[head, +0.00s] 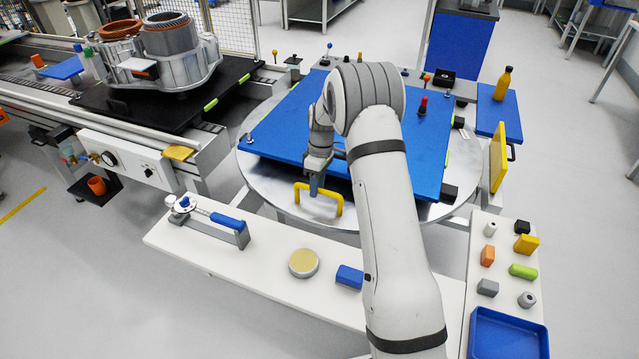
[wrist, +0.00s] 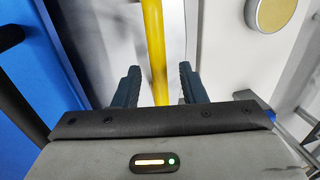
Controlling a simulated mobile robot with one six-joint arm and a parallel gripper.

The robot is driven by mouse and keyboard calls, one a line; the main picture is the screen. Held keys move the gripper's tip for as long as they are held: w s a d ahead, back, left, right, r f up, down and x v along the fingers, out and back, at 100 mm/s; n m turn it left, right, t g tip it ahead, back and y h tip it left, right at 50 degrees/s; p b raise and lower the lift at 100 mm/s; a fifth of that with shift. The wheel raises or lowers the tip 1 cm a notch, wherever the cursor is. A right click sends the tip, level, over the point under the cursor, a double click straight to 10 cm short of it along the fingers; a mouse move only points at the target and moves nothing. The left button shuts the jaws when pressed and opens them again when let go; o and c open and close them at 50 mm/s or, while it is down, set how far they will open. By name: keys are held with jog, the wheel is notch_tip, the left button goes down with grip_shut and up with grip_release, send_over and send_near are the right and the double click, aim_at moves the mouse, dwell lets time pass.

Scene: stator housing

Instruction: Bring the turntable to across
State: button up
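The turntable (head: 258,187) is a round silver disc in the middle of the head view, carrying a blue rectangular plate (head: 280,128). A yellow bar handle (head: 322,209) stands at its near edge. My gripper (head: 314,190) points down at this handle, and my arm covers part of the plate and disc. In the wrist view, my gripper (wrist: 160,78) has its two dark fingers apart. The yellow handle bar (wrist: 154,40) runs between them, with a gap on both sides. I cannot tell how deep the bar sits between the fingers.
A conveyor with a stator housing (head: 180,65) on a black plate stands left of the turntable. A white bench with a blue-handled clamp (head: 228,222) and a round tan-topped disc (head: 303,263) lies in front. A yellow panel (head: 498,157) stands upright at the right.

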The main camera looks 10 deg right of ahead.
grip_shut()
dwell(0.3)
